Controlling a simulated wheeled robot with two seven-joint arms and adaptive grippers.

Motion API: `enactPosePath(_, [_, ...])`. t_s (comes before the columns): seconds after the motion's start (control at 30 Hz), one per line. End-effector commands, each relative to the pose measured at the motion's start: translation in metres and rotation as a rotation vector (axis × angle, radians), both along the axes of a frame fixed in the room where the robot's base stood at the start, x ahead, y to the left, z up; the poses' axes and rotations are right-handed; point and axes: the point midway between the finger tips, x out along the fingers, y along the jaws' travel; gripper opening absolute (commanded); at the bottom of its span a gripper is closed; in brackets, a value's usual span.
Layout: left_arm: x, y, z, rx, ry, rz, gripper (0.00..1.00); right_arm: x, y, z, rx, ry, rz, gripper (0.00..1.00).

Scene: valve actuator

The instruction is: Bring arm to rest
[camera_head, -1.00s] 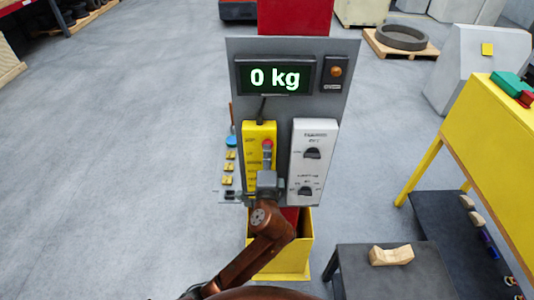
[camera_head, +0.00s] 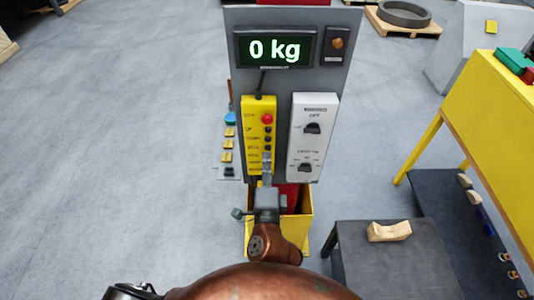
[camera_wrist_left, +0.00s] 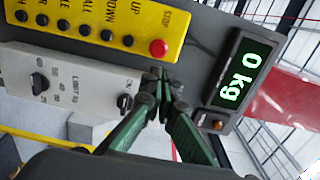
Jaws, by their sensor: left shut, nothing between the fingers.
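My left gripper (camera_head: 267,162) is shut and empty. It points up in front of the lower end of the yellow button box (camera_head: 257,118), which has a red stop button at its top. The copper-coloured left arm folds down to the picture's bottom edge. In the left wrist view the green fingers of the left gripper (camera_wrist_left: 163,82) come together near the control panel, with the yellow button box (camera_wrist_left: 95,28) above and the white knob box (camera_wrist_left: 70,82) to the left. I cannot tell whether the fingertips touch anything. My right gripper is not in view.
The grey panel (camera_head: 343,80) carries a display (camera_head: 275,48) reading 0 kg and a white knob box (camera_head: 313,137). A yellow bin (camera_head: 305,225) stands below. A dark table (camera_head: 385,265) with a wooden block (camera_head: 389,231) is at right, near a yellow bench (camera_head: 490,110). Floor at left is clear.

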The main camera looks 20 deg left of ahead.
Motion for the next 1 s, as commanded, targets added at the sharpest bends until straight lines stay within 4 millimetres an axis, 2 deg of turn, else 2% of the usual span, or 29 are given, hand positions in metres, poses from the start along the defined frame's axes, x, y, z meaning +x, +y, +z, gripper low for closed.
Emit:
enactPosePath(0.13, [-0.001, 0.000, 0.000, 0.000, -0.001, 0.001, 0.00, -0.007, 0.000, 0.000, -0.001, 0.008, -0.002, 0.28])
enactPosePath(0.53, [-0.001, 0.001, 0.000, 0.001, 0.000, 0.001, 0.00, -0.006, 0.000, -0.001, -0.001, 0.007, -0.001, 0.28])
enactPosePath(0.63, [0.005, -0.003, -0.013, 0.002, 0.017, -0.008, 0.00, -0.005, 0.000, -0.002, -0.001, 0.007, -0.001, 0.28])
enactPosePath(0.67, [0.009, -0.005, -0.021, 0.003, 0.028, -0.014, 0.00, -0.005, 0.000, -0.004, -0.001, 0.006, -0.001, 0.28])
enactPosePath(0.77, [0.028, -0.014, -0.066, -0.001, 0.087, -0.041, 0.00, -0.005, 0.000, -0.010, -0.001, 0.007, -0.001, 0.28])
enactPosePath(0.87, [0.049, -0.023, -0.132, -0.018, 0.173, -0.077, 0.00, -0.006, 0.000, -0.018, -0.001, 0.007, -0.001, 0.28])
enactPosePath(1.0, [0.068, -0.027, -0.235, -0.073, 0.306, -0.113, 0.00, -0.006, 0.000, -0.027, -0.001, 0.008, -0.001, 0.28])
